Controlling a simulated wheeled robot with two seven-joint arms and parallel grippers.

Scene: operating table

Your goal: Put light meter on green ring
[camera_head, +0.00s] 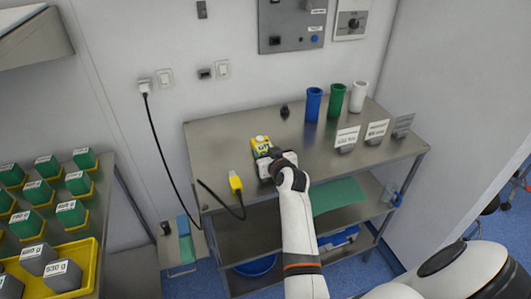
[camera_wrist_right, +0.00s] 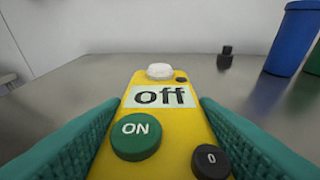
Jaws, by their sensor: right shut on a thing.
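The light meter (camera_head: 260,144) is a yellow device with a white dome, near the left part of the metal table's top. In the right wrist view the light meter (camera_wrist_right: 162,76) shows a display reading "off", a green ON button and a black 0 button. My right gripper (camera_head: 267,157) is shut on it, with one teal finger pad (camera_wrist_right: 160,112) along each side. I cannot tell whether the meter touches the tabletop. I cannot make out a green ring in either view. My left gripper is not in view.
Blue (camera_head: 313,104), green (camera_head: 336,100) and white (camera_head: 358,96) cups stand at the table's back right, behind small label signs (camera_head: 346,139). A small black object (camera_head: 284,111) is at the back edge.

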